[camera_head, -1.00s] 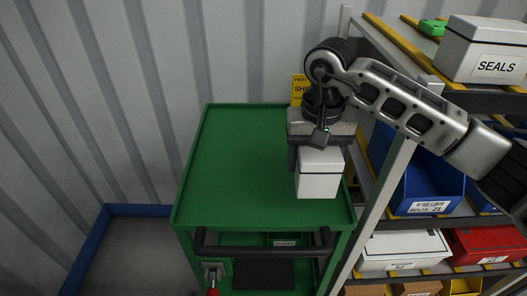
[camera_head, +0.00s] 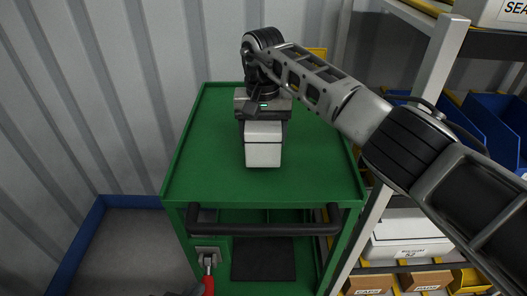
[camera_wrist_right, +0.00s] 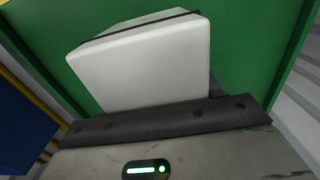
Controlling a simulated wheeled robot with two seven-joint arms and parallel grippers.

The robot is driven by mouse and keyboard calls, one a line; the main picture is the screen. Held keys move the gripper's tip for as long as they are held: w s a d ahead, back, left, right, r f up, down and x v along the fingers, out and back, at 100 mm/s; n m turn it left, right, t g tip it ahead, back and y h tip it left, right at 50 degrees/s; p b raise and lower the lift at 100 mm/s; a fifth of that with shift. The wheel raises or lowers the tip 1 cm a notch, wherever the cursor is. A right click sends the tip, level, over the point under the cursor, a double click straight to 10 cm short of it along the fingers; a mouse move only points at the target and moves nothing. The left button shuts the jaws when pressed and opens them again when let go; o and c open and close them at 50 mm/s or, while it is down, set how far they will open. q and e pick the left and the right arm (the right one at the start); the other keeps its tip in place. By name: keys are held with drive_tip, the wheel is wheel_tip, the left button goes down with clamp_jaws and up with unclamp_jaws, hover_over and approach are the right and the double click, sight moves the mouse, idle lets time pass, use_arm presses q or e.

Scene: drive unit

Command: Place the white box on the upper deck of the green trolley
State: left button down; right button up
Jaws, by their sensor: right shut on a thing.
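The white box (camera_head: 263,148) is upright over the middle of the green trolley's upper deck (camera_head: 205,165). My right gripper (camera_head: 263,122), on the arm from the right, is shut on it from above. The right wrist view shows the white box (camera_wrist_right: 150,65) against the jaw edge, with green deck behind it. I cannot tell whether the box's underside touches the deck. A small dark piece at the bottom left edge of the head view may be my left gripper (camera_head: 184,293); its jaws cannot be made out.
The trolley has a raised rim, a black handle bar (camera_head: 265,228) in front and a red-handled lever (camera_head: 208,284) below. A grey rack post (camera_head: 437,65) and shelves with blue bins (camera_head: 495,125) stand close on the right. Corrugated wall is behind. The deck's left side is clear.

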wheel_tip(320, 180, down, 2)
drive_tip(key=shift+f, duration=0.1)
drive_tip(key=shift+f+b, duration=0.3)
drive_tip(key=shift+b, duration=0.05)
drive_tip(key=shift+f, duration=0.2)
drive_tip(key=o, duration=1.2)
drive_tip(key=shift+o, duration=0.5)
